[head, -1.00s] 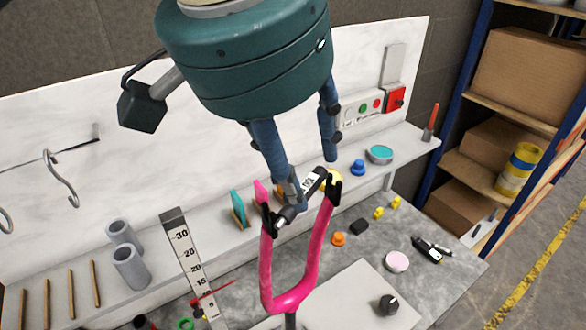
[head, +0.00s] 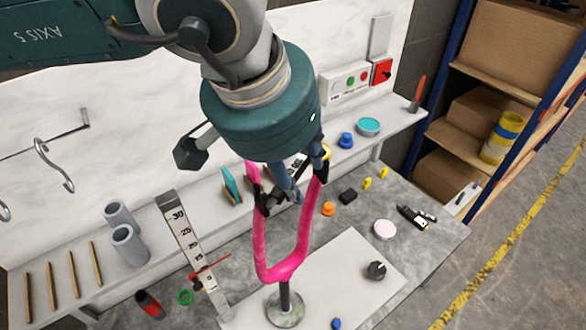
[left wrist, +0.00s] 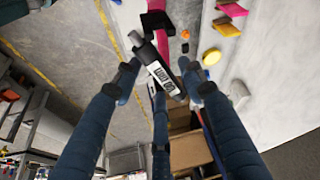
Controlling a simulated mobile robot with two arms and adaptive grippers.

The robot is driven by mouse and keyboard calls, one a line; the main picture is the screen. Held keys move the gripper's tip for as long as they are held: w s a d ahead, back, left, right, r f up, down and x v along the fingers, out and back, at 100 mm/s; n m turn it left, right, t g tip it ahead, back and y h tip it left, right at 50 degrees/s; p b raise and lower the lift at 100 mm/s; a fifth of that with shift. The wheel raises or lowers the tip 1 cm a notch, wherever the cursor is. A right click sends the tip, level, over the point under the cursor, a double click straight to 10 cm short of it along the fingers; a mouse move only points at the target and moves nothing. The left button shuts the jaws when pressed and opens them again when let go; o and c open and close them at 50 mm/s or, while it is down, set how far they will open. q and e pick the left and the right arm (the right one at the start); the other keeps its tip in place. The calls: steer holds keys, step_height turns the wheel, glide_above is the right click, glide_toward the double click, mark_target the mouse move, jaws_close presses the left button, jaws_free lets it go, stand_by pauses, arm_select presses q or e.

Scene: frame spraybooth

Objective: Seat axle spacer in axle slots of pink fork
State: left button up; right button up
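The pink fork (head: 285,270) stands upright on a post and round base, its two arms ending in black slotted tips. The axle spacer (left wrist: 162,78), a dark cylinder with a white printed label, lies across the fork between the tips. Its near end is by the left tip. Whether both ends sit fully down in the slots is hidden. My left gripper (head: 300,178) is above the fork tips with its fingers pointing down. In the left wrist view its blue fingers (left wrist: 159,73) stand apart around the spacer and look open. My right gripper is not in view.
A height gauge (head: 185,240) stands left of the fork. Grey tubes (head: 128,245) and wooden pegs are on the shelf at left. A white board (head: 335,275) with a black knob (head: 377,270) lies at the front. Small parts lie to the right.

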arm_select(q)
jaws_close()
steer(key=shift+r, duration=0.1)
